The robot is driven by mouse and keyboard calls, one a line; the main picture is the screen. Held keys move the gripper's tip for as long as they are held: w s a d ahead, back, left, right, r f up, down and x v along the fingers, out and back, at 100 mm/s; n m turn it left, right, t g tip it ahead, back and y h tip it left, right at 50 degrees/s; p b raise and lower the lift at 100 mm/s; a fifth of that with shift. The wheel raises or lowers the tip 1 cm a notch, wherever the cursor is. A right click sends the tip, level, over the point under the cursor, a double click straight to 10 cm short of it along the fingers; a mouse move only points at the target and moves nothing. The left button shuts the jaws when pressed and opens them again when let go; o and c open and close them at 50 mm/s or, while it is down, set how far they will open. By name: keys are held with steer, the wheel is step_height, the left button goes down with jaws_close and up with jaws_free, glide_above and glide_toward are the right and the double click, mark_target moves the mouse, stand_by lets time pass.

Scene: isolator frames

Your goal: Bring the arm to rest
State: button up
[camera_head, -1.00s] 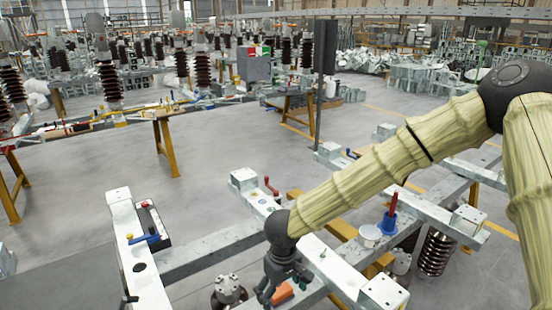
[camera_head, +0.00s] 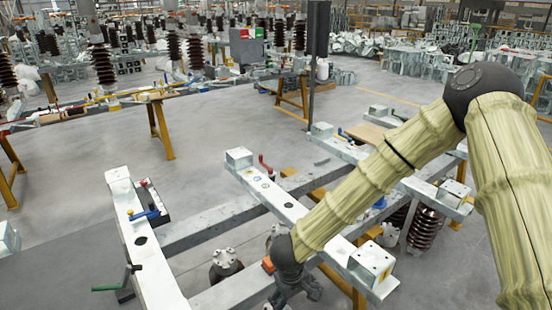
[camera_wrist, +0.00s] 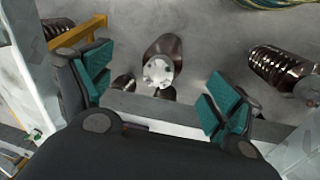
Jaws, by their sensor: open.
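My gripper (camera_head: 292,296) is at the lower middle of the head view, at the end of my arm in its pale ribbed cover. It hangs low beside the white beams of the frame (camera_head: 270,194). In the wrist view my gripper (camera_wrist: 155,98) has its two teal-padded fingers wide apart, with nothing between the pads. Beyond the fingers, a dark insulator with a pale round flange (camera_wrist: 158,72) shows below. In the head view the fingertips are partly cut off by the lower edge.
A black tray with a blue-handled tool (camera_head: 150,212) lies by the left beam (camera_head: 140,240). A green-handled tool (camera_head: 108,288) sits at that beam's near end. A flanged insulator (camera_head: 225,264) stands between the beams. Brown insulators (camera_head: 425,228) stand at the right. Grey floor lies open behind.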

steer(key=s+d+f+m+t, duration=0.1)
steer(key=s+d+f+m, duration=0.2)
steer(key=s+d+f, duration=0.85)
steer(key=s+d+f+m+g, duration=0.1)
steer(key=s+d+f, duration=0.1)
steer(key=s, duration=0.6)
steer(key=s+d+f+m+g+y, duration=0.1)
steer(key=s+d+f, duration=0.2)
steer(key=s, duration=0.5)
steer(key=shift+d+f+m, duration=0.3)
steer(key=shift+m, duration=0.1)
steer(key=shift+w, duration=0.1)
